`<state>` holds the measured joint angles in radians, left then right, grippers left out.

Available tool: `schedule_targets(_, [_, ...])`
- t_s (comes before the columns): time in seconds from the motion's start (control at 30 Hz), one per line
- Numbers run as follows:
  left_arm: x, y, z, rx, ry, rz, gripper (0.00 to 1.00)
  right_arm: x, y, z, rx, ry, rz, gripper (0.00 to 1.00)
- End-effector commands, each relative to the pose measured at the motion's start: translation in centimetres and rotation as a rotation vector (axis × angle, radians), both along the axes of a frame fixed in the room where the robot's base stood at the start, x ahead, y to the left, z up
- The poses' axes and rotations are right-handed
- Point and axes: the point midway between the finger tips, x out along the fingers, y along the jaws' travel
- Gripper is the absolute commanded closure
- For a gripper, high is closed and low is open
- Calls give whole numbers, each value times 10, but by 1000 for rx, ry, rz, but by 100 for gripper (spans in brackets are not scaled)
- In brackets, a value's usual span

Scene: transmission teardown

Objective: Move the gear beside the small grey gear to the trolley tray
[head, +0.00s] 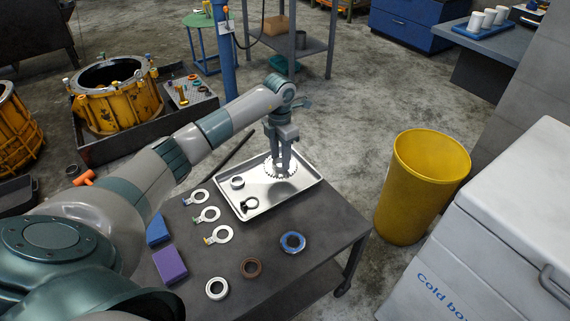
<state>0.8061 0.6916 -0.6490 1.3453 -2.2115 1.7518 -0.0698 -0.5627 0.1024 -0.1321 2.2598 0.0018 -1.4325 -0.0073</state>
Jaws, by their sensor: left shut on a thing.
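My left gripper (281,162) points straight down over the right part of the metal tray (263,205) on the trolley. It is shut on a silver toothed gear (284,175), which is at the tray floor; I cannot tell whether it touches it. The fingers hide part of the gear. A small grey ring-shaped part (237,182) lies in the left part of the tray, and a darker ring (250,203) lies near its front edge. I cannot tell whether either is the small grey gear. My right gripper is not in view.

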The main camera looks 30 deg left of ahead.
Motion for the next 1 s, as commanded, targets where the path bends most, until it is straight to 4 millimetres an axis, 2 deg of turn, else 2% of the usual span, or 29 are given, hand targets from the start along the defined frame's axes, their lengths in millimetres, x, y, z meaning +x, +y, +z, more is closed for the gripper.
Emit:
schedule_targets(0.13, [19, 1, -10, -2, -1, 3, 100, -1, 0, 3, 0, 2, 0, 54])
schedule_targets(0.33, [33, 3, -18, -1, -2, 0, 100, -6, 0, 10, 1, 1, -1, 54])
schedule_targets(0.77, [35, 4, -20, 1, -1, 0, 100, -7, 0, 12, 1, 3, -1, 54])
schedule_targets(1.0, [34, 3, -40, -1, 2, -1, 100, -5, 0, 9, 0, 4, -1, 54])
